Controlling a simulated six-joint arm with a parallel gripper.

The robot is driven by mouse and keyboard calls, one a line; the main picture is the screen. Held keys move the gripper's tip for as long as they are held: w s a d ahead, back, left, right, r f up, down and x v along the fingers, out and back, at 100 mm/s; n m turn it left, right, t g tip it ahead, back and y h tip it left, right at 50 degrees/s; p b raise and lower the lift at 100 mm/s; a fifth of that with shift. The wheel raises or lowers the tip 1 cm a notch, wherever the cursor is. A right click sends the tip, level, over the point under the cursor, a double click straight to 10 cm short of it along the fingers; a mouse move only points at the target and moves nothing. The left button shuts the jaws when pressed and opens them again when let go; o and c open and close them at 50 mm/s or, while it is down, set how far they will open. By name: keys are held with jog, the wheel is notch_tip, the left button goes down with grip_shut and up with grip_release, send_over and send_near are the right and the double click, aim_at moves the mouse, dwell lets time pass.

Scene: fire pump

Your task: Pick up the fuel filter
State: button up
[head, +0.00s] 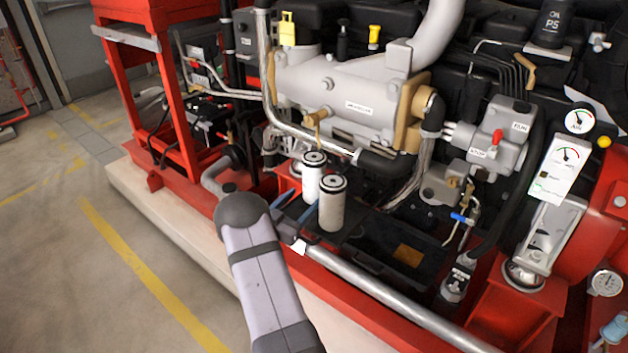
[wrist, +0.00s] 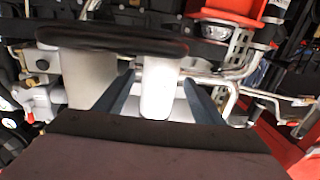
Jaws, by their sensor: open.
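Two upright white canister filters with dark-ringed tops stand side by side on the engine: a farther one (head: 313,183) and a nearer one (head: 332,208). No readable label shows which is the fuel filter. My gripper (head: 302,199) is open, low on their left side, with its fingers pointing toward the farther one. In the wrist view, one white filter (wrist: 160,88) shows between the two open fingers of my gripper (wrist: 157,92), with visible gaps on both sides. The other white filter (wrist: 88,76) is outside the left finger. Contact cannot be seen.
A grey metal pipe (head: 385,292) runs along the red frame close to my gripper. A brass valve handle (head: 317,117) and a black hose (head: 385,163) are close above the filters.

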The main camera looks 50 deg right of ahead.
aim_at(313, 187)
jog(key=shift+w+d+p, duration=0.1)
jog(key=shift+w+d, duration=0.1)
jog(key=shift+d, duration=1)
jog(key=shift+w+d+p, duration=0.1)
jog(key=shift+w+d, duration=0.1)
jog(key=shift+d, duration=1)
jog(key=shift+w+d+p, duration=0.1)
jog(key=shift+w+d, duration=0.1)
jog(key=shift+d, duration=1)
jog(key=shift+r, duration=0.1)
jog(key=c, duration=1.2)
jog(key=shift+r, duration=0.1)
